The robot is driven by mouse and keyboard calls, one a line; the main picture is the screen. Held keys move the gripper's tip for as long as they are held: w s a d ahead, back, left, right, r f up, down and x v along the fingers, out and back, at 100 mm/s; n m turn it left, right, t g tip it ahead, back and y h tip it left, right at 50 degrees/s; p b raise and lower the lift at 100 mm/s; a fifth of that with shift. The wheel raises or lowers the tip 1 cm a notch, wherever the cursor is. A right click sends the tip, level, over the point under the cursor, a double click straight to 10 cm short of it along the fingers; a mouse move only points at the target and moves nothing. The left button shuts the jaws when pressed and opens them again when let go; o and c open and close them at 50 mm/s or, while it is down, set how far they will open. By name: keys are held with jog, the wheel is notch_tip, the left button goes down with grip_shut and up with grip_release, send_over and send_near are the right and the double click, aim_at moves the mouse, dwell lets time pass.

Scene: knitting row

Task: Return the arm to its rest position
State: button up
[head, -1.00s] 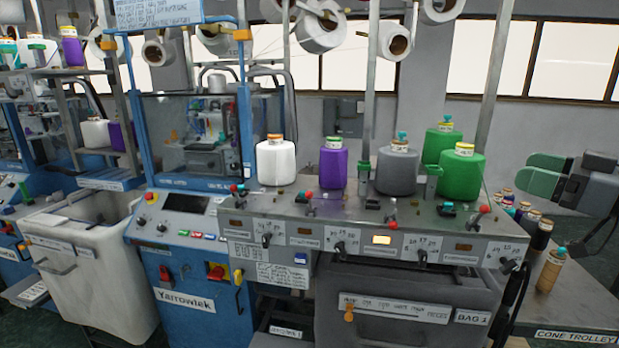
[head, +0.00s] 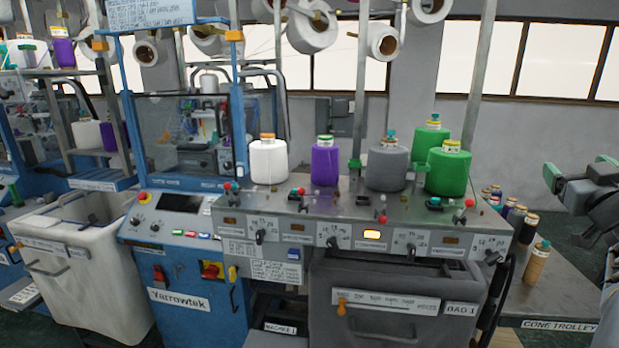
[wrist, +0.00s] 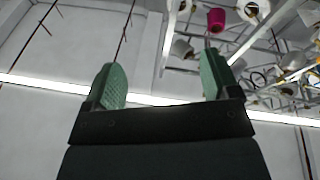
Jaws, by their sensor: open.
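My gripper (wrist: 160,85) is open and empty in the wrist view, its two green pads apart with only wall, ceiling and distant overhead cones beyond them. In the head view my gripper (head: 575,178) is at the right edge, with green fingers pointing left, above the cone trolley (head: 560,290) and clear of it. Part of my arm is cut off by the picture's right edge.
A knitting machine (head: 350,220) carries white (head: 268,162), purple (head: 325,165), grey (head: 387,167) and green (head: 448,172) cones. Small cones and a tan cone (head: 537,263) stand on the trolley. A white bin (head: 85,275) stands at left. Air around my gripper looks free.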

jog(key=s+a+f+m+g, duration=0.1)
jog(key=a+f+m+g, duration=0.2)
jog(key=f, duration=0.5)
jog(key=s+a+f+m+g+h, duration=0.1)
jog(key=s+a+f+g, duration=0.15)
jog(key=f+g, duration=0.4)
jog(key=s+a+f+m+g, duration=0.1)
jog(key=a+f+g, duration=0.25)
jog(key=f, duration=0.55)
jog(key=s+a+f+n+g+y, duration=0.1)
jog(key=s+a+f+n+y, duration=0.1)
jog(key=a, duration=1.1)
jog(key=s+a+f+n+g+y, duration=0.2)
jog(key=s+a+f+y, duration=0.3)
jog(key=a, duration=0.8)
notch_tip(320, 180, down, 2)
jog(key=shift+s+f+n, duration=0.2)
jog(key=shift+s+n, duration=0.3)
jog(key=shift+n, duration=0.2)
